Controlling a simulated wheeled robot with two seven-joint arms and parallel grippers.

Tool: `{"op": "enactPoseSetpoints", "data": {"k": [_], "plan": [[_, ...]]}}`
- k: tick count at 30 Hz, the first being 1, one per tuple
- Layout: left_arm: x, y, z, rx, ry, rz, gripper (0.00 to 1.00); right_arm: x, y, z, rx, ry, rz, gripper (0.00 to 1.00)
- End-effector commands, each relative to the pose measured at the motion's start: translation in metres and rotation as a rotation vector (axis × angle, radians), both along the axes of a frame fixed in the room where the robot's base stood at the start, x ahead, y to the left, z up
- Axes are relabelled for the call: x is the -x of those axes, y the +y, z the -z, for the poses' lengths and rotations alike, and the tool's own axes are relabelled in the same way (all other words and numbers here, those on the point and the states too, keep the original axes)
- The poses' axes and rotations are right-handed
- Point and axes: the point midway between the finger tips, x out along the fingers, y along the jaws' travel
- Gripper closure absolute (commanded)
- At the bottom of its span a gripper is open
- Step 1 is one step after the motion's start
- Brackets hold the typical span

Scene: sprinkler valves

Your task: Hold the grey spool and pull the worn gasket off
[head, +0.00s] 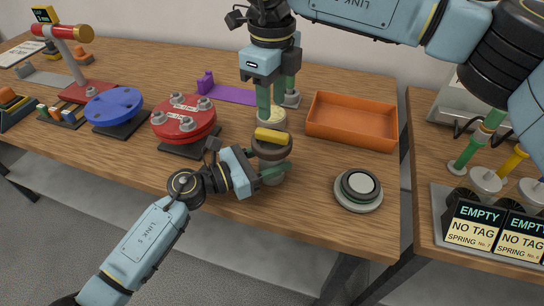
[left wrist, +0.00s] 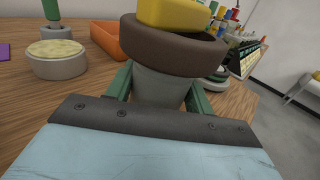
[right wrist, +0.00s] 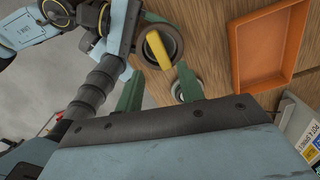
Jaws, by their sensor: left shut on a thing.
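The grey spool (head: 271,176) stands upright near the front of the wooden table. My left gripper (left wrist: 158,88) is shut around its body, one green finger on each side. The worn gasket (head: 270,150), a thick brown ring with a yellow bar (head: 272,135) across its top, sits on the spool's upper end. It also shows in the left wrist view (left wrist: 175,52). My right gripper (right wrist: 157,75) is open and empty above the spool, fingers pointing down. In the right wrist view, the yellow bar (right wrist: 158,50) and the ring show between and beyond its fingertips.
An orange tray (head: 352,139) lies behind right. A round black part with a white top (head: 360,184) stands at front right. A cream-topped grey part (left wrist: 57,64) stands close behind the spool. Red (head: 185,123) and blue (head: 113,103) discs stand left.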

Motion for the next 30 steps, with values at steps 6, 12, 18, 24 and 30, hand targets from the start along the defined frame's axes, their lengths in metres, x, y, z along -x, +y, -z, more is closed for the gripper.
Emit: {"op": "enactPoseSetpoints", "data": {"k": [6, 12, 18, 24, 30], "plan": [[0.000, 0.000, 0.001, -0.001, 0.000, -0.001, 0.75, 0.000, 0.000, 0.006, -0.001, 0.000, -0.179, 0.62], [0.000, 0.000, 0.001, -0.001, 0.000, -0.001, 0.75, 0.000, 0.000, 0.020, -0.001, 0.001, -0.203, 0.62], [0.000, 0.000, 0.001, -0.002, 0.001, -0.001, 0.75, 0.000, 0.000, 0.046, -0.001, 0.002, -0.201, 0.62], [0.000, 0.000, 0.001, -0.002, 0.001, -0.001, 0.75, 0.000, 0.000, 0.067, -0.001, 0.001, -0.200, 0.62], [0.000, 0.000, 0.001, -0.002, 0.001, 0.000, 0.75, 0.000, 0.000, 0.076, -0.001, 0.000, -0.200, 0.62]]}}
